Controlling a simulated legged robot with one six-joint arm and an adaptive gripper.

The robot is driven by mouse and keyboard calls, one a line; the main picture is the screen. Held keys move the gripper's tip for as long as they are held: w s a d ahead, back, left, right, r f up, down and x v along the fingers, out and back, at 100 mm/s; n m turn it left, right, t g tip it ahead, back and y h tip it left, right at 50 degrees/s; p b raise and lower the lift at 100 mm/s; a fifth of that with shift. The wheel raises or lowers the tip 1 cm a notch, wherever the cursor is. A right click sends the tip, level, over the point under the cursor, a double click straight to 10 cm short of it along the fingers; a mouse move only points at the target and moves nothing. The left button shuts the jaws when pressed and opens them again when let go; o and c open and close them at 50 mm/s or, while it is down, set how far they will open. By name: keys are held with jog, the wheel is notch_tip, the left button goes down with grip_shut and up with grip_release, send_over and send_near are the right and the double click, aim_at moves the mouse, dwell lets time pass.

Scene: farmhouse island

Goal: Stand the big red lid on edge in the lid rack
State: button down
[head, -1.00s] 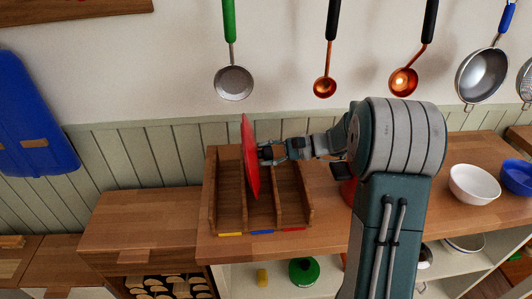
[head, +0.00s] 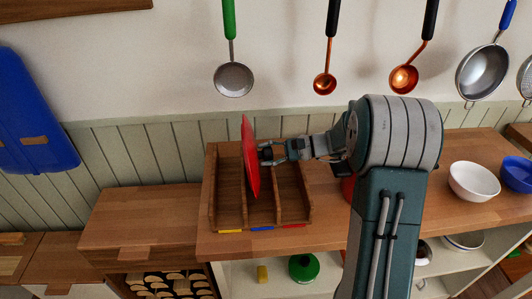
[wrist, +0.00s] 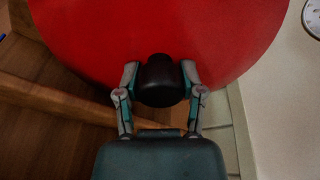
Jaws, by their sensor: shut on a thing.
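The big red lid (head: 250,160) is held on edge, nearly vertical, at the wooden lid rack (head: 211,190). In the head view it overlaps the rack near the divider between the left and middle slots. I cannot tell whether its lower rim touches the rack. My gripper (head: 270,153) is to the right of the lid, its fingers shut on the lid's black knob. In the wrist view the red lid (wrist: 190,25) fills the upper part, and my gripper (wrist: 160,85) clasps the knob from both sides. The rack's front has yellow, blue and red marks.
The rack stands on a wooden counter (head: 340,225). A white bowl (head: 474,182) and a blue bowl (head: 518,174) stand to the right. Ladles hang on the wall above. A green lid (head: 303,268) lies on the shelf below.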

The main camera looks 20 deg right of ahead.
jog(key=shift+f, duration=0.4)
dwell(0.4)
jog(key=shift+c, duration=0.6)
grip_release()
jog(key=shift+d, duration=0.1)
jog(key=shift+v, duration=6.9)
jog(key=shift+w, duration=0.1)
